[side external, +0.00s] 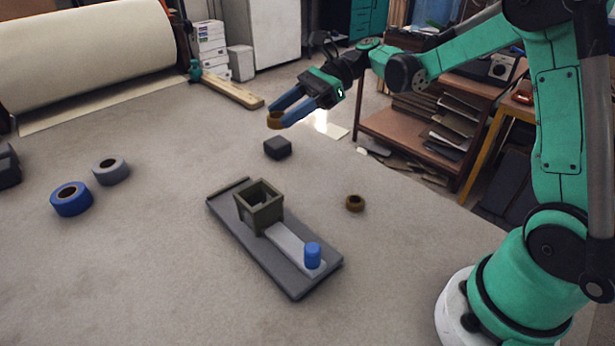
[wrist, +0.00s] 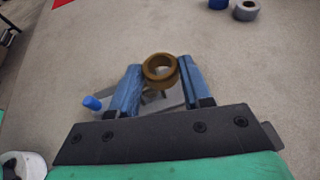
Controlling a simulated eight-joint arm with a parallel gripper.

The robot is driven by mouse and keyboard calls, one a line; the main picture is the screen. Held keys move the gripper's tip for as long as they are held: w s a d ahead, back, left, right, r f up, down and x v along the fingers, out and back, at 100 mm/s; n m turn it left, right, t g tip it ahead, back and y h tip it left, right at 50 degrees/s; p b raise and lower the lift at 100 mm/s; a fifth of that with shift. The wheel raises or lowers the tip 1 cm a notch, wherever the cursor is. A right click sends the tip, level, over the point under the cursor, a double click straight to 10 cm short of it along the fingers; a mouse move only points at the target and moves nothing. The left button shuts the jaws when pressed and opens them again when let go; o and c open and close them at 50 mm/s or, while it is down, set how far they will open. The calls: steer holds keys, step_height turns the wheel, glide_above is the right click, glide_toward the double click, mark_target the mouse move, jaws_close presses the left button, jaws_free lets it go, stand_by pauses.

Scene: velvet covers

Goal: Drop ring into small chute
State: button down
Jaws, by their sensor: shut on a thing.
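My gripper (side external: 281,114) is shut on a brown ring (side external: 274,119) and holds it in the air, above and behind the chute board. In the wrist view the ring (wrist: 160,69) sits between the two blue fingers at their tips. The small chute (side external: 258,205) is an open-topped, dark olive square box on a grey board (side external: 290,283). A light ramp strip runs from the box to a blue cylinder (side external: 313,255) on the board. In the wrist view the ring and fingers hide most of the board and box.
A second brown ring (side external: 355,203) lies right of the board. A dark block (side external: 277,148) lies behind it. A blue roll (side external: 71,199) and a grey roll (side external: 111,171) lie at the left. The floor between them is clear.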

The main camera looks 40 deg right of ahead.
mark_target(268, 192)
steer(key=shift+s+a+f+n+g, duration=0.35)
steer(key=shift+a+f+n+g, duration=0.2)
steer(key=shift+a+f, duration=0.7)
steer(key=shift+s+a+f+n+g, duration=0.55)
steer(key=shift+a+f, duration=0.5)
steer(key=shift+f, duration=0.35)
steer(key=shift+s+a+f+n+g, duration=0.2)
steer(key=shift+a+f+n+g, duration=0.3)
steer(key=shift+a+f, duration=0.75)
steer(key=shift+d+f, duration=0.1)
steer(key=shift+f, duration=0.05)
steer(key=shift+c, duration=1.5)
jaws_free()
steer(key=shift+r, duration=3)
